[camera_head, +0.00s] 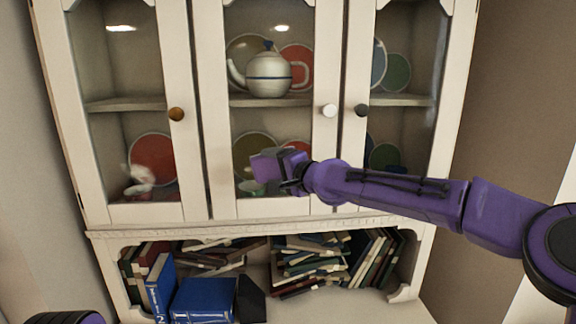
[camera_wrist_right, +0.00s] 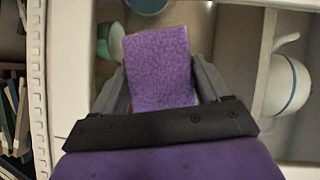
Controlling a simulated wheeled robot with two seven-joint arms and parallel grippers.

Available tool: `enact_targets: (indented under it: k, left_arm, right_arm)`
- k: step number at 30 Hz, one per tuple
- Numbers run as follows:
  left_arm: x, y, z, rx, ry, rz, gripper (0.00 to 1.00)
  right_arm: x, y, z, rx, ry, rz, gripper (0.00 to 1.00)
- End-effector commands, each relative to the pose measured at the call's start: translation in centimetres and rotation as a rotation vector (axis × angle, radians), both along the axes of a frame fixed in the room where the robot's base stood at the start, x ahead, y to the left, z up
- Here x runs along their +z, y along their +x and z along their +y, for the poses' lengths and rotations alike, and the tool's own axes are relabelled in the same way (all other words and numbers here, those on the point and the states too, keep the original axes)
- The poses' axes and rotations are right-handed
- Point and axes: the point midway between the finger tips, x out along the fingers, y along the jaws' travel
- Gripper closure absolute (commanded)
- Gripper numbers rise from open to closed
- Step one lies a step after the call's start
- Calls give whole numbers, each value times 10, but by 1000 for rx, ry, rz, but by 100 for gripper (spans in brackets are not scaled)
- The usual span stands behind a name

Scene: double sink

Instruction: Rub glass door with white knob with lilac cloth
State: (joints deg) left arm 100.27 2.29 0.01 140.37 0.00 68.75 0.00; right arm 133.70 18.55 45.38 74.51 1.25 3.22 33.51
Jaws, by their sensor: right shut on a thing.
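The glass door with the white knob (camera_head: 329,110) is the middle door (camera_head: 324,150) of a cream cabinet, and it is closed. My right gripper (camera_head: 283,172) is in front of this door's lower glass, below and left of the knob. It is shut on the lilac cloth (camera_head: 263,165), which shows as a flat purple piece between the fingers in the right wrist view (camera_wrist_right: 160,70). I cannot tell whether the cloth touches the glass. My left gripper is not in view; only a bit of my left arm shows at the bottom left.
The left door has a brown knob (camera_head: 176,114) and the right door a black knob (camera_head: 361,110). Behind the glass stand a teapot (camera_head: 268,78) and several plates. Books (camera_head: 203,298) fill the open shelf below. The ledge at the bottom right is clear.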

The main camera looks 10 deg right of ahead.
Motion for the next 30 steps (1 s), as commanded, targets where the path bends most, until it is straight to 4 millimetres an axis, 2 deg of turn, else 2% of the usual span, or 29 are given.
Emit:
enact_targets:
  k: [4, 15, 25, 30]
  left_arm:
    - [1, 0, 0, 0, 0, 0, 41]
    - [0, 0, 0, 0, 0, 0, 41]
    - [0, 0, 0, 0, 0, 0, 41]
    - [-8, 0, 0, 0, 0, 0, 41]
  right_arm:
    - [0, 0, 7, 0, -1, -1, 48]
    - [-1, -2, 41, -1, -1, 0, 48]
    - [-1, -4, 45, 1, 0, 0, 48]
    - [-1, -21, 45, 3, -2, -2, 48]
